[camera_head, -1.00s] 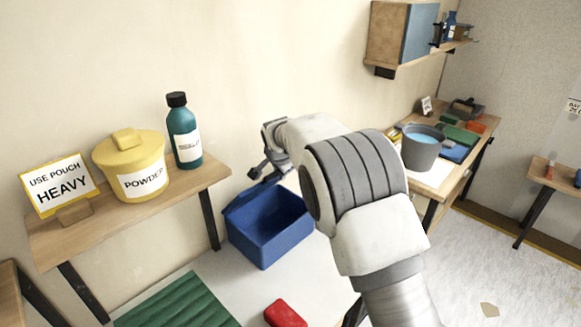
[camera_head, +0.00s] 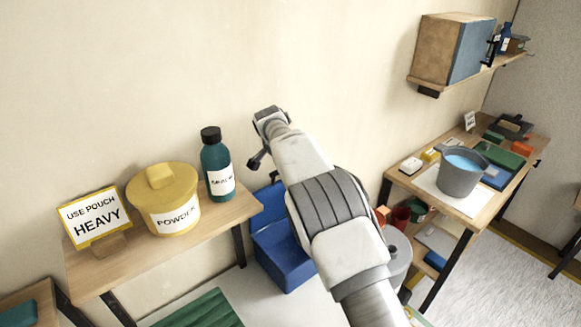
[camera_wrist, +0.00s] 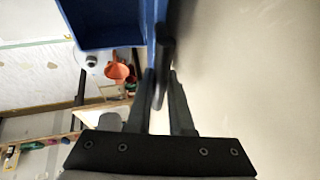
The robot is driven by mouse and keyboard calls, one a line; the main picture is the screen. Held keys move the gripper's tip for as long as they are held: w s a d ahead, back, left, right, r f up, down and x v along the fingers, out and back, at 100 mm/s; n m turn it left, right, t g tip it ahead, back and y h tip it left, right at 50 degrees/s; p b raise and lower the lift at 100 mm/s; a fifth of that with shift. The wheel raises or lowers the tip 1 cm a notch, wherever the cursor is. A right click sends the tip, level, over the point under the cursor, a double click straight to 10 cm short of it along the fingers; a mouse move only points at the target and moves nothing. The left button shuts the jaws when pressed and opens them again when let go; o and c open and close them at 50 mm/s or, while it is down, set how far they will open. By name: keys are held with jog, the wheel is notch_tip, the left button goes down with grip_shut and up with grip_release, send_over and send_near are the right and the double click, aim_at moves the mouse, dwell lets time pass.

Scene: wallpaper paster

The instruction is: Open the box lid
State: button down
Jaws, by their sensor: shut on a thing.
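My gripper (camera_head: 257,162) is above the lid in the head view. In the wrist view, my gripper (camera_wrist: 161,85) has its fingers shut around a dark bar-like handle (camera_wrist: 163,60) at the lid.
A shelf (camera_head: 120,275) on the left carries a yellow powder tub (camera_head: 165,205), a dark green bottle (camera_head: 216,170) and a sign (camera_head: 95,215). A workbench (camera_head: 455,208) with a grey bucket (camera_head: 462,172) stands at the right. The wall is close behind the box.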

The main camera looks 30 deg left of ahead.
jog(key=shift+w+a+p, duration=0.25)
jog(key=shift+a+p, duration=0.05)
jog(key=shift+a, duration=0.15)
jog(key=c, duration=0.8)
grip_release()
jog(key=shift+r, duration=0.1)
jog(key=b+v, duration=0.2)
jog(key=v, duration=1.5)
jog(key=shift+b, duration=0.4)
jog(key=shift+r, duration=0.1)
